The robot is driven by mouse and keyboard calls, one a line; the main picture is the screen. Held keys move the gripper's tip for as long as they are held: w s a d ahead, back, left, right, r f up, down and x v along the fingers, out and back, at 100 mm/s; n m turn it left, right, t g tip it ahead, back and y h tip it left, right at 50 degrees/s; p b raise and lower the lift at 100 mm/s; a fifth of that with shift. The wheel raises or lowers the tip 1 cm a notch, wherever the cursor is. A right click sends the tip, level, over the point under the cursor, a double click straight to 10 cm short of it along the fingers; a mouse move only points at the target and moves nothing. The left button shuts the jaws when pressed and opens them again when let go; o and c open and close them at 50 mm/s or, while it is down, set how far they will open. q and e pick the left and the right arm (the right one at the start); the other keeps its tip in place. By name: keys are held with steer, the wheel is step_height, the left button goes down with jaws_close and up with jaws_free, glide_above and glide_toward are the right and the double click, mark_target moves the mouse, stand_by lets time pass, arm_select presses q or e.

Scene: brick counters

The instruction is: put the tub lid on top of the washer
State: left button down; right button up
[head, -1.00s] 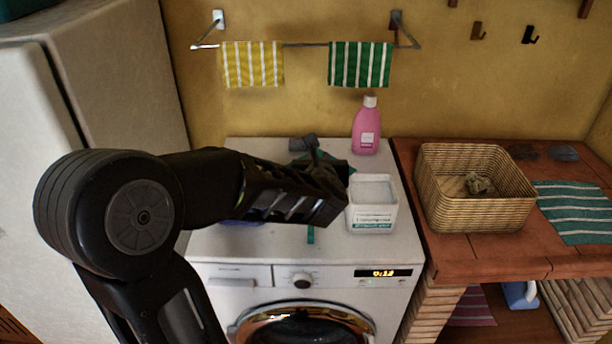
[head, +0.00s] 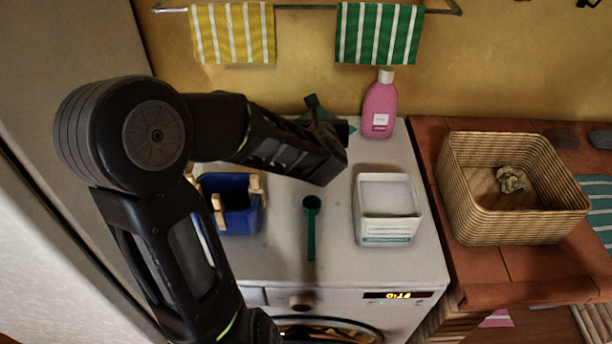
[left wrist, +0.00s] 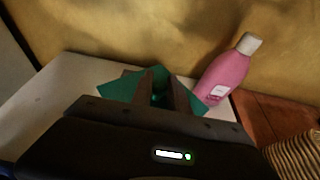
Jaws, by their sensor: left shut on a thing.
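The tub lid, a flat green piece (head: 342,127), shows behind my left gripper (head: 319,108) at the back of the white washer (head: 285,255). In the left wrist view the green lid (left wrist: 118,88) spreads to both sides of the fingers (left wrist: 163,85), which are shut on it. It is over the washer top, near the back edge; I cannot tell whether it touches the top. The gripper and forearm hide much of it in the head view. The white tub (head: 388,212) stands uncovered on the washer's right side. My right gripper is not in view.
A pink bottle (head: 379,108) stands right of the lid. A teal scoop (head: 311,235) and a blue container with clothespins (head: 238,218) are on the washer. A wicker basket (head: 510,225) is on the brick counter (head: 500,268). The wall is close behind.

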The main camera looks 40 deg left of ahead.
arm_select(q)
steer(key=shift+w+a+f, duration=0.1)
steer(key=shift+w+f, duration=0.1)
steer(key=shift+f, duration=0.3)
steer(key=shift+s, duration=0.1)
step_height(320, 180, down, 6)
steer(key=shift+r, duration=0.1)
step_height(320, 180, down, 4)
steer(key=shift+f+b, duration=0.15)
steer(key=shift+b, duration=0.25)
